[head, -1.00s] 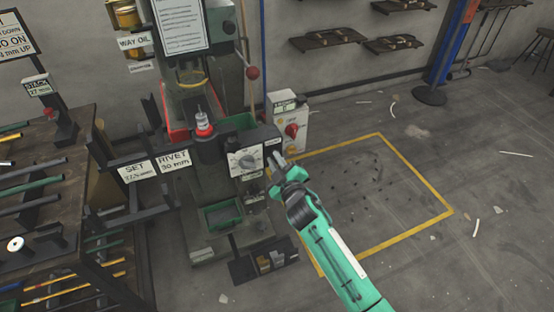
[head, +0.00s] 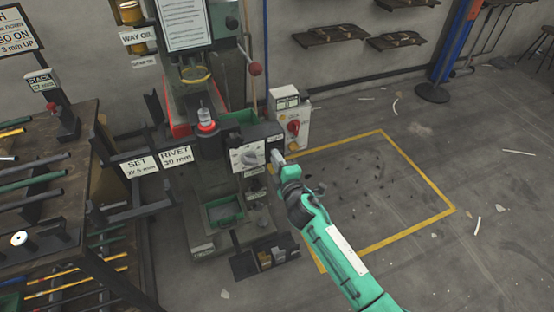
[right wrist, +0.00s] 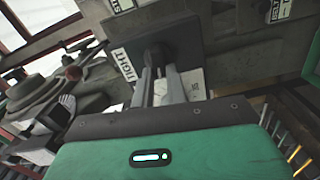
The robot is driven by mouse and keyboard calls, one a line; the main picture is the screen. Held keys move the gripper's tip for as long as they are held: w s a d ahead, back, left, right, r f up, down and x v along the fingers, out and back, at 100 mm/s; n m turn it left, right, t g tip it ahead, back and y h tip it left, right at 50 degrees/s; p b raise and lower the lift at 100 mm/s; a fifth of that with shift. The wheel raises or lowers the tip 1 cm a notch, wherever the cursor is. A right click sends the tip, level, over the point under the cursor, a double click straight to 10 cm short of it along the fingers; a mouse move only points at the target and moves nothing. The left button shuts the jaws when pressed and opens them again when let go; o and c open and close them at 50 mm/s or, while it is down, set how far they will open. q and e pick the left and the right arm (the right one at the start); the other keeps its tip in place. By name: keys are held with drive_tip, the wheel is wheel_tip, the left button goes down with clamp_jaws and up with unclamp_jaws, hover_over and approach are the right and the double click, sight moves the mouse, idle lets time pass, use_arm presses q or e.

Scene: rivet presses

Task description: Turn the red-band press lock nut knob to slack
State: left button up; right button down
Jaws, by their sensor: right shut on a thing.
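The press with the red band (head: 206,126) stands left of centre in the head view, with a white-faced dial (head: 248,156) on the dark box at its front. My right gripper (head: 277,160) is at the right side of that box. In the right wrist view its two fingers (right wrist: 158,75) are close together and shut on a dark knob (right wrist: 157,52). The knob stands out from a dark square plate (right wrist: 190,35). A white "TIGHT" label (right wrist: 123,65) is left of the knob; a second label right of the fingers is partly hidden. My left gripper is not in view.
A control box with a red switch (head: 293,127) stands just behind my right gripper. A rack with rods (head: 40,180) is at the left. "SET" (head: 140,166) and "RIVET" (head: 176,158) signs stick out left. The yellow-marked floor area (head: 400,210) is free of large objects.

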idle(0.4)
drive_tip(key=c, duration=1.4)
unclamp_jaws()
drive_tip(key=shift+s, duration=0.1)
